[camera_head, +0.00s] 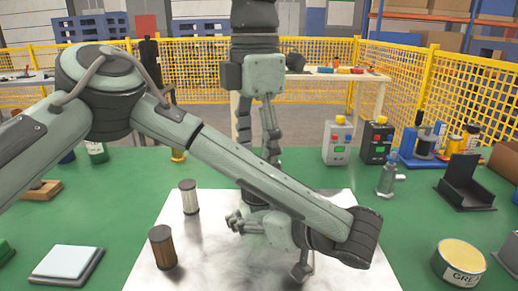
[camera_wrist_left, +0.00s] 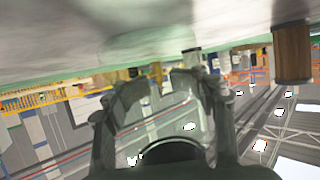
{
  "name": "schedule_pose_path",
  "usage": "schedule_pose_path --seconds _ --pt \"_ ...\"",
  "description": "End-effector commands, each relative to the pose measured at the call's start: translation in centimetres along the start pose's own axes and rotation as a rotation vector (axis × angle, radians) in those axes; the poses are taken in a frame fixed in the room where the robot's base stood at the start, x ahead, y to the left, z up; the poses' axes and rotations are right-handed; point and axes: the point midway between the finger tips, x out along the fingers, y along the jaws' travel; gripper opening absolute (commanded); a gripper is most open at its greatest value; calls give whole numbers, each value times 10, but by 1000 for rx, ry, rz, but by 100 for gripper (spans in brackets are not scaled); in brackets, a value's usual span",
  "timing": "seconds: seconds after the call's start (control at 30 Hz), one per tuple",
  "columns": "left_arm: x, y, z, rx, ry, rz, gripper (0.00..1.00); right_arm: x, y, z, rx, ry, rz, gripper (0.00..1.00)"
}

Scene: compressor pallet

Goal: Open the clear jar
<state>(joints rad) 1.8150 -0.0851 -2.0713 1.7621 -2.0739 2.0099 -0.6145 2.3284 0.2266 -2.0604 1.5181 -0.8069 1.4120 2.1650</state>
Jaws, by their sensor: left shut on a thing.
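My left gripper (camera_head: 238,222) reaches in from the right end of its bent arm, low over the white sheet, fingers toward the left. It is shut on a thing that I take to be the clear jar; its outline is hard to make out. In the left wrist view the fingers (camera_wrist_left: 162,76) curve together, and I see through the space between them. My right gripper (camera_head: 258,145) hangs down at the centre, above and beyond the left one, its fingers apart. Whether it touches the jar cannot be seen.
A pale, dark-ended cylinder (camera_head: 189,197) and a brown cylinder (camera_head: 163,248) stand on the white sheet (camera_head: 205,265). A pale pad (camera_head: 67,262) lies front left.

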Motion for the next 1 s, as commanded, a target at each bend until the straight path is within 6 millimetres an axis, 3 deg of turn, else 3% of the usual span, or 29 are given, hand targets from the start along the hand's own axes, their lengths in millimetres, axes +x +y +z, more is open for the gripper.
schedule_pose_path --seconds 0.3,0.5,0.67,1.0 --pt "0 0 0 0 0 1 0 -18 -1 -8 -759 9 -8 68" --pt "0 0 0 0 0 1 0 -30 1 2 -1057 3 4 68" --pt "0 0 0 0 0 1 0 -27 1 6 -1131 0 6 68" --pt "0 0 0 0 0 1 0 23 1 6 -1132 0 6 68"
